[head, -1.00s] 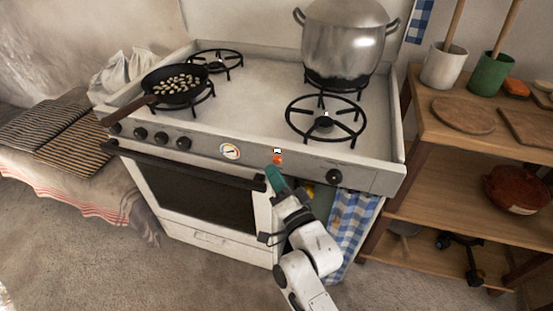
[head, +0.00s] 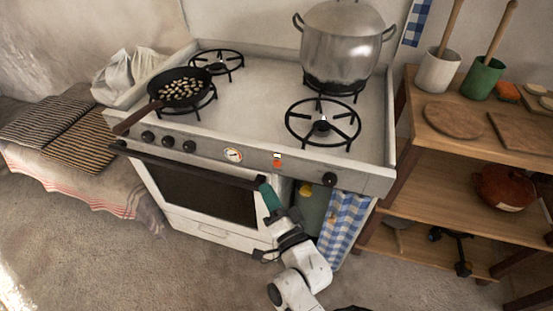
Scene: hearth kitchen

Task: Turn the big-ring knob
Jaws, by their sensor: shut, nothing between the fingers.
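A single black knob (head: 329,179) sits at the right end of the stove's front panel, below the large front-right burner ring (head: 323,122). Several more black knobs (head: 168,141) sit at the panel's left end. No readable label shows which one is the big-ring knob. My gripper (head: 265,186), with teal fingers, is shut and empty. In the picture it is below the panel, at the right end of the oven handle, left of and a little lower than the right knob. I cannot tell whether it touches the handle.
A dial (head: 233,154) and a red-orange switch (head: 277,160) are on the panel. The oven handle (head: 185,166) juts out below. A pan (head: 179,88) and a large pot (head: 341,45) stand on the stove. A checked cloth (head: 343,225) hangs below the right knob.

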